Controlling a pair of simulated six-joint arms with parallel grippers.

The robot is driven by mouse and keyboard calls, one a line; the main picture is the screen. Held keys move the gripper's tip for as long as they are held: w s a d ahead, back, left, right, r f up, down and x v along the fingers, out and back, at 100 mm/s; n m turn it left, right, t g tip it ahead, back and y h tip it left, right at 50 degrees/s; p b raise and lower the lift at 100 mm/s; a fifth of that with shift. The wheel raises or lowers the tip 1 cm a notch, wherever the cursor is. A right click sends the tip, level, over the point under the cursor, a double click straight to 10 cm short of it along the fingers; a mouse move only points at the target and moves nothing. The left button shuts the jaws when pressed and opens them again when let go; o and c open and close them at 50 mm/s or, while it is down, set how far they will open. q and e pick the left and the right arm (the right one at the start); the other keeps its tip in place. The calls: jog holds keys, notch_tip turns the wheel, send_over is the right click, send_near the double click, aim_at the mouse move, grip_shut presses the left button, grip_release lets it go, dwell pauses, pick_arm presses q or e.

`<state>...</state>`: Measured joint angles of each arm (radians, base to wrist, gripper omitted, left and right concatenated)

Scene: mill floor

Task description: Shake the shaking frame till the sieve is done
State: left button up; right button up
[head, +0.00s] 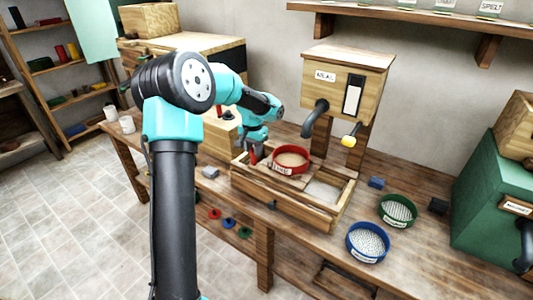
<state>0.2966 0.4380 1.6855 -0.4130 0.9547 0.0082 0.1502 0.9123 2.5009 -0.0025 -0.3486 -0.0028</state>
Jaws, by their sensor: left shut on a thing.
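The wooden shaking frame (318,211) sits on the workbench in the head view. A red-rimmed sieve (290,161) with a tan, grainy surface and a white label rests in its left part. The right part shows a pale inside. My left gripper (254,156) points down at the frame's left end, beside the red sieve. It is shut on a small red upright part there, which looks like the frame's handle; the fingers partly hide it. My right gripper is not in view.
A blue sieve (367,243) and a green sieve (397,211) lie on the bench to the right. A wooden dispenser (345,85) with a grey spout stands behind the frame. A green machine (492,205) stands at far right.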

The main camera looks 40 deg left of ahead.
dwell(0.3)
pick_arm(q)
jog(key=a, duration=0.9)
jog(key=shift+s+a, duration=0.3)
jog(key=shift+s, duration=0.05)
jog(key=shift+w+d, duration=0.2)
jog(key=shift+d, duration=2.25)
jog(key=shift+w+d, duration=0.2)
jog(key=shift+d, duration=2.2)
jog(key=shift+a, duration=0.15)
jog(key=a, duration=1.1)
jog(key=shift+s, duration=0.4)
jog(key=shift+a, duration=0.15)
jog(key=o, duration=0.9)
jog(key=shift+s, duration=0.1)
